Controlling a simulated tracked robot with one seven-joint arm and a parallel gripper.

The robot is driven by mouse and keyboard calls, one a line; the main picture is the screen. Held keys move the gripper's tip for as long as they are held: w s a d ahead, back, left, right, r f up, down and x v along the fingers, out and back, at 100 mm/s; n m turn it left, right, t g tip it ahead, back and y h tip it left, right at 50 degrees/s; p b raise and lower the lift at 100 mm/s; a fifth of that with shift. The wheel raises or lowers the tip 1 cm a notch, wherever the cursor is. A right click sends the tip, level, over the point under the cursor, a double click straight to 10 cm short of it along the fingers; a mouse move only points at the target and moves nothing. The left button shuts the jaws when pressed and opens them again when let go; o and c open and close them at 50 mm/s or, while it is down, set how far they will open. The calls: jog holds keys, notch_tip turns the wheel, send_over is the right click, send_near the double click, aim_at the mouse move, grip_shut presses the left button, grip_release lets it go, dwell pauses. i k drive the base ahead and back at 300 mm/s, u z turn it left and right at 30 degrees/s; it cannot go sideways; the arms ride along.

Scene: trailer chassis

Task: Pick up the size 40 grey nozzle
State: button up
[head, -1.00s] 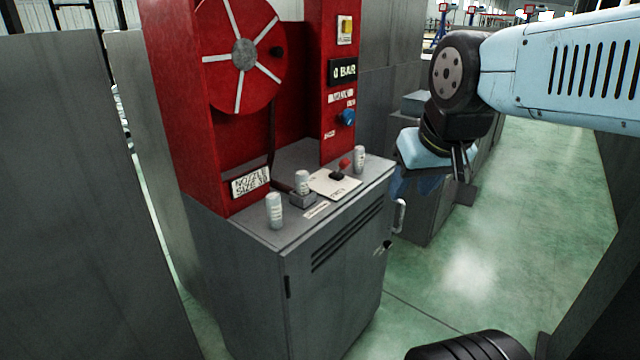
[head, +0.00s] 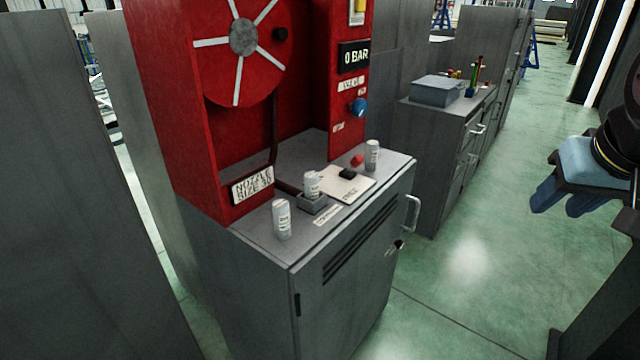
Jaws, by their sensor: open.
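Three small light grey cylindrical nozzles stand upright on the grey cabinet top (head: 262,226). The left nozzle (head: 282,219) is near the front left edge. The middle nozzle (head: 312,186) stands in a small dark holder (head: 318,205). The right nozzle (head: 372,155) stands near the back right corner. Their labels are too small to read, so I cannot tell which is size 40. My gripper (head: 558,208) is at the right edge, well apart from the cabinet, pointing down to the left. Its blue fingers are open and nothing shows between them.
A red panel with a hose reel (head: 243,38) and a "0 BAR" display (head: 353,56) rises behind the nozzles. A red-knobbed lever (head: 357,160) is beside the right nozzle. A handle (head: 412,213) juts from the cabinet. Green floor (head: 470,270) is clear at right.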

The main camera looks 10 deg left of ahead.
aim_at(311, 179)
jog(key=u, duration=0.15)
jog(key=k, duration=1.45)
jog(key=u, duration=1.3)
jog(key=i, duration=1.5)
jog(key=z, duration=0.05)
